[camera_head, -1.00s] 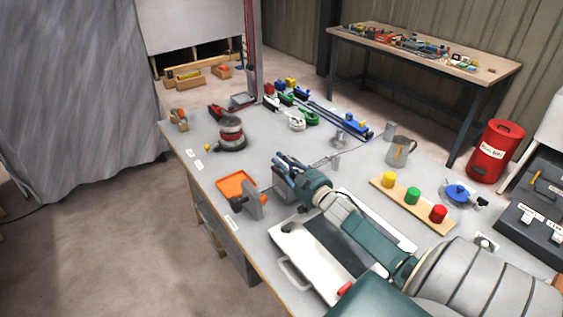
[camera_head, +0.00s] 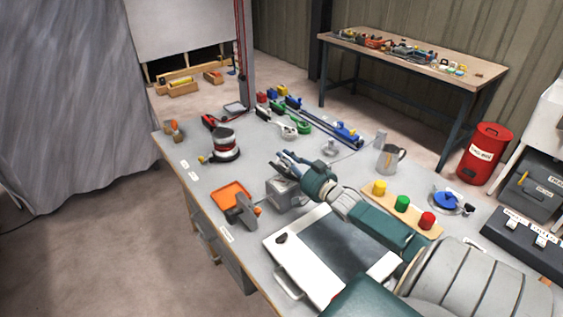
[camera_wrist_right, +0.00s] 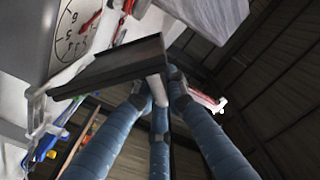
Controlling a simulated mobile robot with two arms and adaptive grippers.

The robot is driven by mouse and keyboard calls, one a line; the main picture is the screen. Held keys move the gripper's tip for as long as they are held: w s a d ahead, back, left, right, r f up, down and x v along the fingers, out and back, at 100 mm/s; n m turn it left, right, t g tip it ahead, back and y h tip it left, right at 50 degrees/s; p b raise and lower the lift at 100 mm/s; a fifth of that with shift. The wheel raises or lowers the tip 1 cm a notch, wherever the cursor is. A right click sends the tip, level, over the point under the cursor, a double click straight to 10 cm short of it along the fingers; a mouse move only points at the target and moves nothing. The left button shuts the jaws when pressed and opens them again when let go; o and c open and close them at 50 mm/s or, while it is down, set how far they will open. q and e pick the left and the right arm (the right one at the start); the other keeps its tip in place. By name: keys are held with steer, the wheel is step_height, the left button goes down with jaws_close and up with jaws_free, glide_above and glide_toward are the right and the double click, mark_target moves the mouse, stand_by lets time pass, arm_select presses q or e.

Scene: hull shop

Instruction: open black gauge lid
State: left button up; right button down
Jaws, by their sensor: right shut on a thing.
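In the right wrist view the black lid (camera_wrist_right: 115,66) is a flat dark plate, tilted away from the white gauge dial (camera_wrist_right: 72,38) with black numerals and a red needle. The blue fingers of my right gripper (camera_wrist_right: 162,88) are shut on the lid's edge. In the head view my right gripper (camera_head: 288,164) is just above a grey box (camera_head: 282,193) on the bench; the hand hides part of the box, and the lid cannot be made out there. My left gripper is not in view.
A white panel (camera_head: 293,255) lies in front. A board with coloured knobs (camera_head: 402,203) and a metal jug (camera_head: 389,157) stand to the right. The sander-like tool (camera_head: 224,146) stands back left.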

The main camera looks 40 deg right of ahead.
steer(key=d+m, duration=0.2)
steer(key=shift+r+m+b, duration=0.35)
steer(key=shift+r+m, duration=0.05)
steer(key=shift+s+d+r+m+b, duration=0.15)
steer(key=shift+d+m+b, duration=0.35)
steer(key=shift+d+m, duration=0.35)
steer(key=shift+s+d+f+m+b, duration=0.1)
steer(key=shift+d+m+b, duration=0.35)
steer(key=shift+d+m, duration=0.35)
steer(key=shift+d+r, duration=0.1)
steer(key=shift+d, duration=0.2)
steer(key=c, duration=2)
jaws_free()
steer(key=shift+o, duration=0.7)
steer(key=shift+s+f, duration=0.1)
steer(key=shift+f, duration=0.1)
